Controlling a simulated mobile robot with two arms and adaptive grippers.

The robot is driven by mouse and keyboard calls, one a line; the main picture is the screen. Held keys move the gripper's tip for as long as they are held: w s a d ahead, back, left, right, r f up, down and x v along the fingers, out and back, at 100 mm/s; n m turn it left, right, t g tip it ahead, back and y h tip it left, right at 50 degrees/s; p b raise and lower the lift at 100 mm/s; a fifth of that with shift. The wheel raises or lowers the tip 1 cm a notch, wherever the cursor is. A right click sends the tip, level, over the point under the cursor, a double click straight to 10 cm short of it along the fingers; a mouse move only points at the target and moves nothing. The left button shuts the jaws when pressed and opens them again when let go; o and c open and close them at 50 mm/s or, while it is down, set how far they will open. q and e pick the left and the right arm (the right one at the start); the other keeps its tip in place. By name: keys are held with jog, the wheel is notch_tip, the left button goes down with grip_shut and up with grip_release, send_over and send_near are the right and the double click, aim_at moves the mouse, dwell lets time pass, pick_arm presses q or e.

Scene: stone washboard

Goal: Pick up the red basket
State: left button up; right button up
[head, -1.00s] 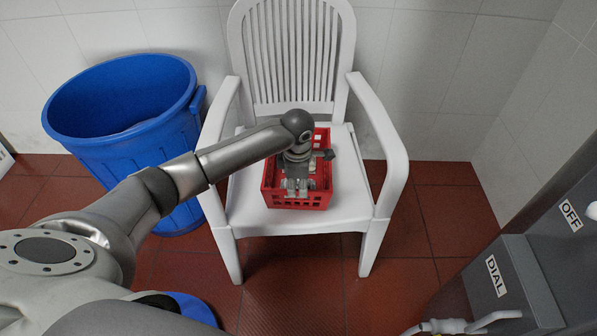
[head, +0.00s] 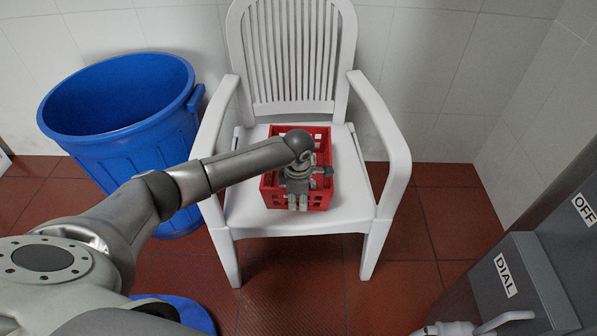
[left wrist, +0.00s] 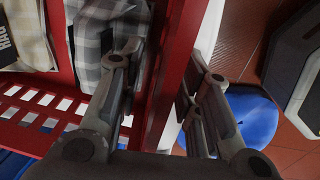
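The red basket (head: 323,145) sits on the seat of the white chair (head: 350,210). My left gripper (head: 297,203) is at the basket's front side, pointing down, and hides part of it. In the left wrist view, the gripper's fingers (left wrist: 160,75) stand on either side of a red basket wall (left wrist: 187,45). A gap shows between the inner finger and the wall, so the gripper looks open. Grey checked cloth (left wrist: 105,30) lies inside the basket. My right gripper is not in view.
A large blue bin (head: 130,150) stands left of the chair. The chair's armrests (head: 385,125) rise on both sides of the basket. A grey panel marked DIAL (head: 505,275) stands at the lower right. The tiled floor (head: 300,285) before the chair is clear.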

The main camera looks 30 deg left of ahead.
pick_arm(q)
grip_shut()
jog(key=shift+r, duration=0.1)
dwell(0.4)
